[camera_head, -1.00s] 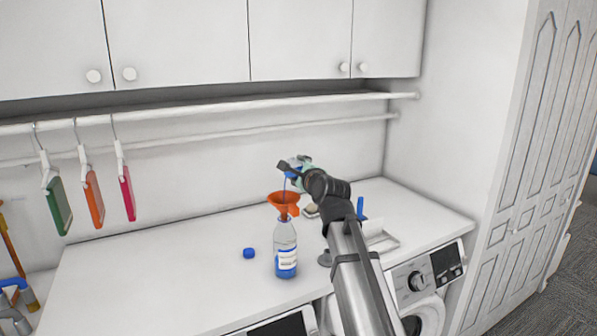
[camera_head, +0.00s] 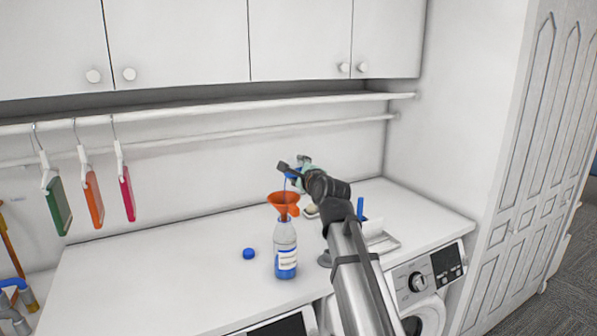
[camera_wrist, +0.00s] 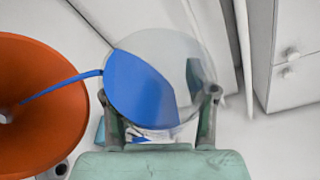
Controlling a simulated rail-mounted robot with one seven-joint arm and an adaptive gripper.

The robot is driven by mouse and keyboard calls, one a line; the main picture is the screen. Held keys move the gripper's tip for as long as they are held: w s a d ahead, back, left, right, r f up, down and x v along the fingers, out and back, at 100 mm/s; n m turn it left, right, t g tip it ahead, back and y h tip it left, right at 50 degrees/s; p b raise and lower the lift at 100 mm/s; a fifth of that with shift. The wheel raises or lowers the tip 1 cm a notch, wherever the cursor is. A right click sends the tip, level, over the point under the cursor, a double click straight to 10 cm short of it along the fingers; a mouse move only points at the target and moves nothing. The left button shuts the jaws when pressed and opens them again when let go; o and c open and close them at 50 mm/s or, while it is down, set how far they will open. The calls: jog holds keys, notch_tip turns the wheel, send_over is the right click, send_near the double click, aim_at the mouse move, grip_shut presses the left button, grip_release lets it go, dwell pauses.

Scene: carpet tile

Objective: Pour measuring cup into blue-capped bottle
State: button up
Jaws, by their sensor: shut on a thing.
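A clear bottle (camera_head: 286,240) with a white and blue label stands upright on the counter. An orange funnel (camera_head: 284,200) sits in its mouth; the funnel also fills the left of the wrist view (camera_wrist: 42,120). My gripper (camera_head: 292,170) is above and right of the funnel. In the wrist view, my gripper (camera_wrist: 160,110) is shut on the clear measuring cup (camera_wrist: 188,62). The cup is tilted, and a thin blue stream runs from its lip into the funnel. Blue liquid (camera_wrist: 140,88) is in the cup. The blue cap (camera_head: 249,253) lies on the counter left of the bottle.
A white tray (camera_head: 384,243) and a small round dish (camera_head: 311,211) are on the counter near my arm. Washing machines (camera_head: 428,280) are under it. A rail with hanging colored pieces (camera_head: 94,198) runs above. The counter left of the cap is clear.

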jog(key=shift+s+a+f+n+t+y+b, duration=0.15)
jog(key=shift+n+t+b, duration=0.2)
jog(key=shift+n+b, duration=0.8)
jog(key=shift+w+n+t+y+b, duration=0.15)
jog(key=shift+n+t+b, duration=0.2)
jog(key=shift+b, duration=1.45)
dwell(5.1)
